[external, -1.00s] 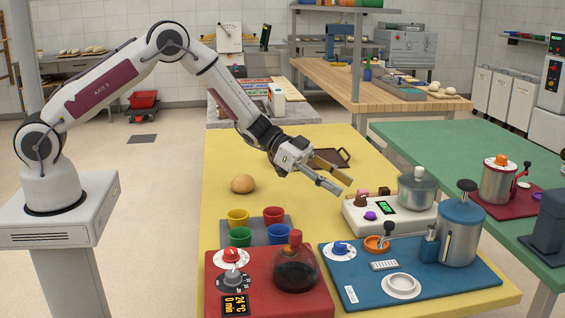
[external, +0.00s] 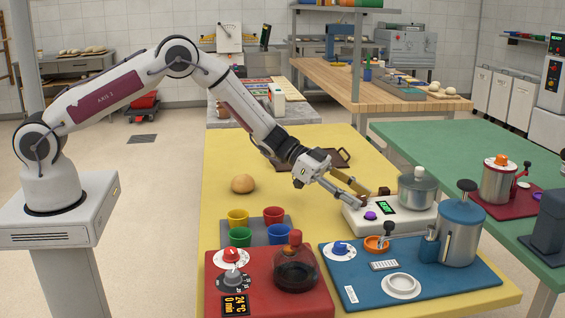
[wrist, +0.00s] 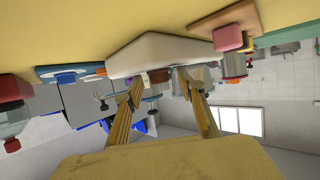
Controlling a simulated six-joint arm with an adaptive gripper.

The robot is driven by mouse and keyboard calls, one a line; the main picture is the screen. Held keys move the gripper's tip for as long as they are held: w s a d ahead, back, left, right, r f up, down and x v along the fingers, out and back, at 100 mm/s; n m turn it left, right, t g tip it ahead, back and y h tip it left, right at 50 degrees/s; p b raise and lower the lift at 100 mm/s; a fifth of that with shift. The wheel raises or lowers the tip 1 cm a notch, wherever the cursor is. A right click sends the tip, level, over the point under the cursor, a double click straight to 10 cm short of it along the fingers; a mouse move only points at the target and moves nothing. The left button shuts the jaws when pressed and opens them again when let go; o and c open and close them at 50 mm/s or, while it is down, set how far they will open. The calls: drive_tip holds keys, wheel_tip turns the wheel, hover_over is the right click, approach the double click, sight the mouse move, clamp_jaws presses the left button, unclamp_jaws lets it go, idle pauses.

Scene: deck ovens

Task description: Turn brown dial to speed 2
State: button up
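The white appliance (external: 408,222) stands on the yellow table with a green-lit display, a purple knob (external: 370,216) and a metal pot (external: 418,186). My gripper (external: 366,191) is at its left end, pointing down and right, and hides most of the brown dial in the external view. In the wrist view the white appliance (wrist: 165,45) hangs upside down, and the brown dial (wrist: 158,76) shows between the two spread fingers of my gripper (wrist: 158,84). The fingers are open and hold nothing. Contact with the dial and its speed setting cannot be made out.
A blue board (external: 450,288) with a metal canister and dial lies in front of the appliance. A red unit (external: 220,262) with a glass jug and coloured cups stand to the left. A brown tray (external: 338,153) lies behind my gripper. The table's left side is mostly clear.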

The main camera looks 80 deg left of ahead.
drive_tip(key=c, duration=1)
